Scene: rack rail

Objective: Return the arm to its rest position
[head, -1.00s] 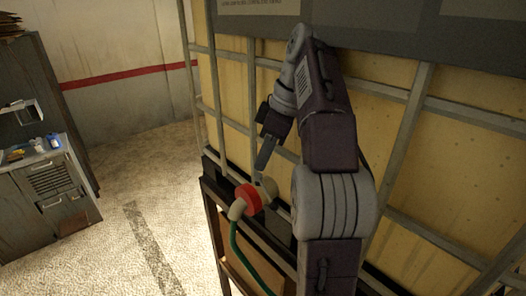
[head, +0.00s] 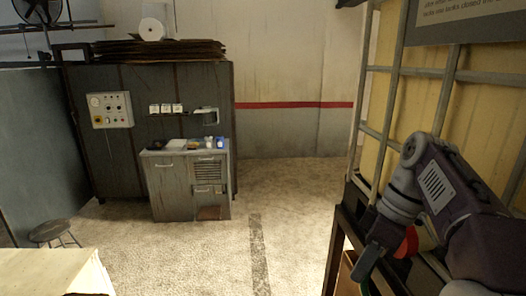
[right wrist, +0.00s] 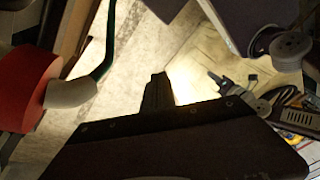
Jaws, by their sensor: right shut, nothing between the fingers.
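My right arm reaches in from the right edge of the head view. Its gripper (head: 370,262) is shut and empty, pointing down and to the left. It also shows in the right wrist view (right wrist: 157,92), with its fingers together. A red fitting (head: 408,243) shows partly behind the gripper in the head view. The red part (right wrist: 25,90) is large at the left of the right wrist view, with a pale nozzle and a dark green hose (right wrist: 105,45). The gripper is apart from it there. My left gripper does not show in the head view.
A caged yellowish tank (head: 385,95) on a dark stand (head: 335,255) is close on the right. A grey cabinet (head: 188,185) stands against the back left, with a stool (head: 55,232) nearby. A pale surface (head: 50,272) is at lower left. The floor between is clear.

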